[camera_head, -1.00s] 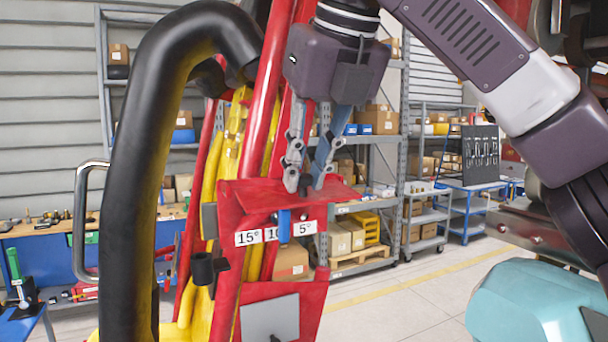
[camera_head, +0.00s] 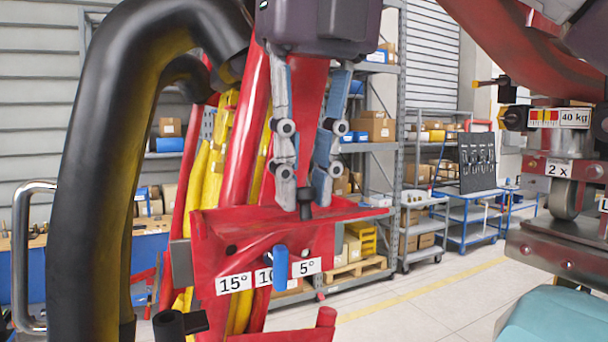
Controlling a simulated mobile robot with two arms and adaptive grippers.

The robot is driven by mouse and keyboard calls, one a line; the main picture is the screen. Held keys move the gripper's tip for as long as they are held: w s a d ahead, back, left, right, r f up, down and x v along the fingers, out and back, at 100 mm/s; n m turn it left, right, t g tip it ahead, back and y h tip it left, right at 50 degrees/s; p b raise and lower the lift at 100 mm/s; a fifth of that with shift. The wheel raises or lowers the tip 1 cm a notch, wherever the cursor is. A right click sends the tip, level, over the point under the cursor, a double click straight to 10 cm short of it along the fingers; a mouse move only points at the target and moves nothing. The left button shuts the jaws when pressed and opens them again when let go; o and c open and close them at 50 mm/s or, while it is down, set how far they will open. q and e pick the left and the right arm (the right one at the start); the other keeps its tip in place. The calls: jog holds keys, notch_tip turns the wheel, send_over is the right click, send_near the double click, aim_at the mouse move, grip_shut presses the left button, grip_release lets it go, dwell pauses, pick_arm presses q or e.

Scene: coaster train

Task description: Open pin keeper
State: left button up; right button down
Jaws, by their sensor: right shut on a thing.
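A red bracket (camera_head: 345,211) with a flat top plate is fixed to the red and yellow frame. A small black knob (camera_head: 305,203) stands up from this plate, between my fingertips. My right gripper (camera_head: 304,190) comes down from above and is shut on the black knob, one finger on each side. Below, a blue lever (camera_head: 280,266) hangs on the bracket's front, among the angle labels 15°, 10 and 5° and partly covering the middle one. I cannot tell for certain which part is the pin keeper. My left gripper is not in view.
A thick black padded bar (camera_head: 88,170) with a metal handle (camera_head: 20,260) curves close on the left. Shelves with boxes (camera_head: 373,125) and a blue cart (camera_head: 470,225) stand behind. A metal mechanism (camera_head: 560,245) is at the right. Floor between is clear.

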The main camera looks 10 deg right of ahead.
jog(key=shift+f, duration=0.1)
dwell(0.4)
jog(key=c, duration=1.8)
grip_release()
jog(key=shift+w, duration=0.15)
